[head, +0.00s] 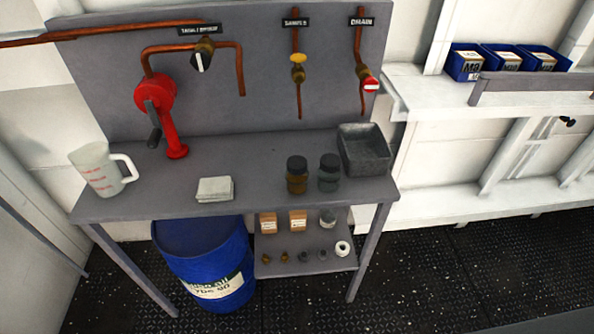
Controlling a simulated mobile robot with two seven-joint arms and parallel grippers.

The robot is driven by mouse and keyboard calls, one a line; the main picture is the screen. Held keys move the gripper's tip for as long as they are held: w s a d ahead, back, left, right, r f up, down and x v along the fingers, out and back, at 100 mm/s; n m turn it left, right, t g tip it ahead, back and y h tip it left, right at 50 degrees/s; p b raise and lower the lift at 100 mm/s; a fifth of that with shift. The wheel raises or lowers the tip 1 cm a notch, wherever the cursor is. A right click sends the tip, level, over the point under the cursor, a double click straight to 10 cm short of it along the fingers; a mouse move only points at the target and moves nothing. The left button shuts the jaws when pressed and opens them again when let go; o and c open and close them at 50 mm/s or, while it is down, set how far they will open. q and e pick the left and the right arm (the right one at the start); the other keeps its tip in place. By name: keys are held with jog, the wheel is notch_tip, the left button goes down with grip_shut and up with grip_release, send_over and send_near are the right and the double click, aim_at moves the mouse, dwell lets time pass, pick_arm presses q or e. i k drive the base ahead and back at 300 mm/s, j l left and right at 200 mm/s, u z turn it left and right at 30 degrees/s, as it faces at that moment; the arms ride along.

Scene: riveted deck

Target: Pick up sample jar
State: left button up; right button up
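Two small jars with dark lids stand side by side on the grey workbench (250,150), right of its middle. The left sample jar (297,182) looks brown or amber. The right sample jar (329,180) looks grey and clear. Both are upright, close together, just left of a grey tray. I cannot tell which of the two the task means. Neither of my grippers shows in the head view.
A grey metal tray (377,170) stands at the bench's right end. A white cloth stack (214,189), red hand pump (165,120) and measuring jug (98,170) are further left. A blue drum (205,255) and a lower shelf (300,268) with small parts are below.

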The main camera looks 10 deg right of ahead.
aim_at(295, 184)
jog(key=l, duration=0.6)
jog(key=k+l, duration=0.1)
jog(key=l, duration=0.45)
jog(key=k+l+u, duration=0.1)
jog(key=l, duration=1.05)
